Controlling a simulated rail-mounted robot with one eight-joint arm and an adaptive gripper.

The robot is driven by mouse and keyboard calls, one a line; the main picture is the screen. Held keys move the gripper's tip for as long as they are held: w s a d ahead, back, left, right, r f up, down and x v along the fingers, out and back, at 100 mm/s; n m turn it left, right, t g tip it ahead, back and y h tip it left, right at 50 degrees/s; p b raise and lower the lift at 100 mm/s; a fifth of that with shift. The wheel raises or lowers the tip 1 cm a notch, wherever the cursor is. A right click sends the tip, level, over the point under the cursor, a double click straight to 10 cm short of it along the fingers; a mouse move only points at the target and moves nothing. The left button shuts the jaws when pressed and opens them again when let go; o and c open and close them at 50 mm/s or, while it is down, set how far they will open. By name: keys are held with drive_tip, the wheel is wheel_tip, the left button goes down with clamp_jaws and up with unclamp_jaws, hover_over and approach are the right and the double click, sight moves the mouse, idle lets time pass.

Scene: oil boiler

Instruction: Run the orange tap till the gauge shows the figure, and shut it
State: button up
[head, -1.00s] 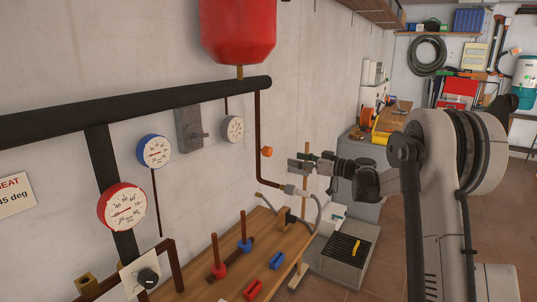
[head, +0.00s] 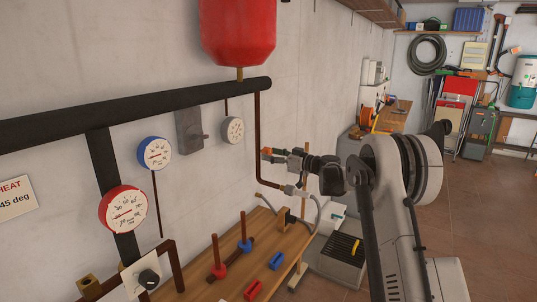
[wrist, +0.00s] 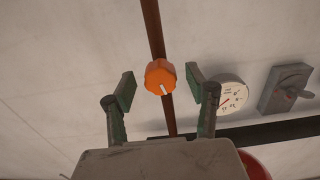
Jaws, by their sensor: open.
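The orange tap (wrist: 160,77) is a knob with a white mark on a brown pipe. In the wrist view it sits between the two spread fingers of my gripper (wrist: 160,91), with space on both sides. In the head view the orange tap (head: 266,151) shows at the tip of my gripper (head: 273,156), which is open and partly hides it. A small white gauge (head: 232,130) hangs on the wall left of the tap. It also shows in the wrist view (wrist: 230,94), but its figures are too small to read.
A blue-rimmed gauge (head: 154,153) and a red-rimmed gauge (head: 123,209) are at left. A grey switch box (head: 189,131) and a red tank (head: 238,30) are on the wall. A wooden bench (head: 250,232) with red and blue levers stands below.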

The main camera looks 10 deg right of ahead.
drive_tip(key=shift+x, duration=0.85)
drive_tip(key=c, duration=1.1)
drive_tip(key=shift+f+m+b, duration=0.1)
drive_tip(key=shift+m+b, duration=0.6)
drive_tip(key=shift+m, duration=0.2)
drive_tip(key=shift+s+m, duration=0.1)
drive_tip(key=shift+m, duration=0.6)
drive_tip(key=o, duration=1.1)
